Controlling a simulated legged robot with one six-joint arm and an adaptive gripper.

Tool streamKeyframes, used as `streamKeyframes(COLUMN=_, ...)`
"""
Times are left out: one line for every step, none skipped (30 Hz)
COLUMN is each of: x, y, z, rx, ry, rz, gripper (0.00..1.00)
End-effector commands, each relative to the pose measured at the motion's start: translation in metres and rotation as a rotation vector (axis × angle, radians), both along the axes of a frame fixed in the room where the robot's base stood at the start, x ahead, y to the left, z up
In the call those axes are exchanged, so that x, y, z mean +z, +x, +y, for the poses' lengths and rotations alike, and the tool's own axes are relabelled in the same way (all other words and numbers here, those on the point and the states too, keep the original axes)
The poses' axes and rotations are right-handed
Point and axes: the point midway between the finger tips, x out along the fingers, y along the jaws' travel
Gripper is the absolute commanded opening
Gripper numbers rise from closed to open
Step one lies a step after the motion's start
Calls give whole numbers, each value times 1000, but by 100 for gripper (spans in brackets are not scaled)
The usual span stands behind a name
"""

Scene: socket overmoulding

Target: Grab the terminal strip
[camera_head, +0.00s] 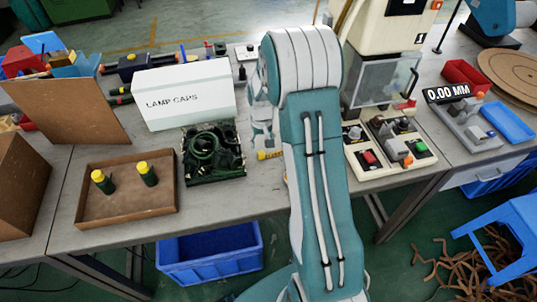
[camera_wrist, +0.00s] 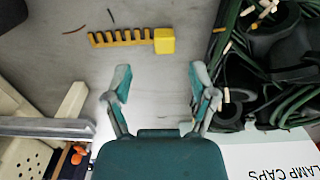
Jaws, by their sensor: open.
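The terminal strip (camera_wrist: 125,38) appears to be the yellow comb-like piece with a square block at one end. It lies flat on the grey table in the wrist view, just beyond my fingertips. In the head view a small yellow part of it (camera_head: 267,155) shows beside my arm, and the rest is hidden. My gripper (camera_wrist: 160,76) is open, with nothing between its two teal fingers. The strip is ahead of the fingers, apart from them, with its block near the middle of the gap and its teeth reaching left.
A tray of dark green cables (camera_head: 213,152) stands close to the strip. Behind it is the white LAMP CAPS box (camera_head: 184,94). A brown tray (camera_head: 128,211) with two yellow-topped parts is at left. A machine with control boxes (camera_head: 395,145) stands right of my arm.

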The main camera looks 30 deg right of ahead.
Motion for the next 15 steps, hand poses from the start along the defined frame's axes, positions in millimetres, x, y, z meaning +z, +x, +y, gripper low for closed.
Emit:
streamKeyframes(x=-5, y=0, z=2, rx=3, ry=-1, rz=1, gripper=74)
streamKeyframes(x=-7, y=0, z=3, rx=3, ry=-1, rz=1, gripper=74)
streamKeyframes(x=-9, y=0, z=3, rx=3, ry=-2, rz=0, gripper=74)
streamKeyframes(x=-11, y=0, z=3, rx=3, ry=-3, rz=1, gripper=74)
streamKeyframes(x=-14, y=0, z=3, rx=3, ry=-3, rz=1, gripper=74)
streamKeyframes(x=-19, y=1, z=2, rx=3, ry=-3, rz=1, gripper=74)
streamKeyframes(x=-23, y=1, z=1, rx=2, ry=-2, rz=2, gripper=74)
streamKeyframes(x=-29, y=1, z=-1, rx=2, ry=0, rz=3, gripper=74)
streamKeyframes(x=-35, y=1, z=-3, rx=1, ry=-1, rz=2, gripper=74)
streamKeyframes(x=-40, y=2, z=-4, rx=1, ry=1, rz=3, gripper=74)
streamKeyframes(x=-45, y=2, z=-5, rx=1, ry=1, rz=3, gripper=74)
streamKeyframes(x=-50, y=2, z=-5, rx=1, ry=0, rz=1, gripper=74)
streamKeyframes(x=-54, y=2, z=-6, rx=2, ry=1, rz=1, gripper=74)
streamKeyframes(x=-57, y=2, z=-6, rx=2, ry=2, rz=1, gripper=74)
streamKeyframes(x=-59, y=2, z=-6, rx=2, ry=2, rz=0, gripper=74)
